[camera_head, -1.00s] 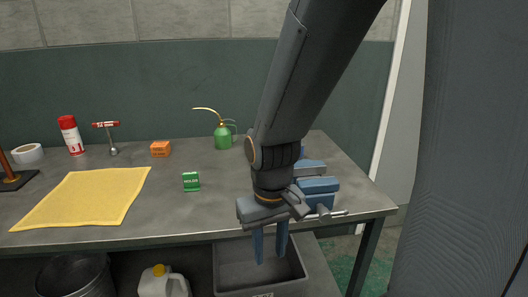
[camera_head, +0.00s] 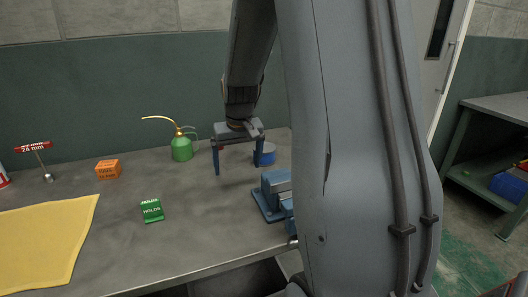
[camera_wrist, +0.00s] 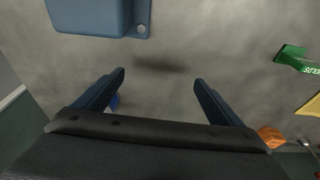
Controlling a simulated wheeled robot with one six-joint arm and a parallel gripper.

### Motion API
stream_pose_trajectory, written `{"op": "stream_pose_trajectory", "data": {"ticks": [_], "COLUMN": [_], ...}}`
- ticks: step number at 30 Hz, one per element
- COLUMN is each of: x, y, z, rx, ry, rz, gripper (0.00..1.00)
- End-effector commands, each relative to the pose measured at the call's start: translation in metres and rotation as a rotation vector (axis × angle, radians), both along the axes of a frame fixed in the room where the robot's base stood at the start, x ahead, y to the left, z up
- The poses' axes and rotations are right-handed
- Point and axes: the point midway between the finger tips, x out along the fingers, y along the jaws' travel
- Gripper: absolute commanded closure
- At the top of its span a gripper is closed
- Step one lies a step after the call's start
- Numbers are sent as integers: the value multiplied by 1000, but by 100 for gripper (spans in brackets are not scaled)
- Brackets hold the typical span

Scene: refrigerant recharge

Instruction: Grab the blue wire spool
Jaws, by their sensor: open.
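The blue wire spool (camera_head: 266,155) sits at the back right of the workbench, partly hidden behind my gripper's right finger in the head view. In the wrist view a small bit of blue (camera_wrist: 114,103) shows beside the left finger, and it is probably the spool. My gripper (camera_head: 237,168) is open and empty, pointing down over the back of the bench. Its two fingers are spread wide in the wrist view (camera_wrist: 159,77), with bare bench top between them. The spool is not between the fingers.
A blue vise (camera_head: 270,194) stands in front of the spool; its base also shows in the wrist view (camera_wrist: 90,14). A green oil can (camera_head: 181,149), orange box (camera_head: 107,169), green box (camera_head: 151,211) and yellow cloth (camera_head: 45,240) lie left. My arm hides the bench's right end.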

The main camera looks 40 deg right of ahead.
Motion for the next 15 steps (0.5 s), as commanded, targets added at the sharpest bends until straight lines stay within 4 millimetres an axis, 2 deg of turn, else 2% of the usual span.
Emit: {"op": "stream_pose_trajectory", "data": {"ticks": [1,3,6,10,15], "x": [19,40,60,72,79], "y": [-33,-69,-112,-145,-156], "z": [6,13,21,26,18], "rx": [-8,-22,-37,-51,-55], "ry": [-27,-62,-99,-125,-133], "rz": [-41,-79,-124,-155,-163], "gripper": [10,10,10,10,10]}}
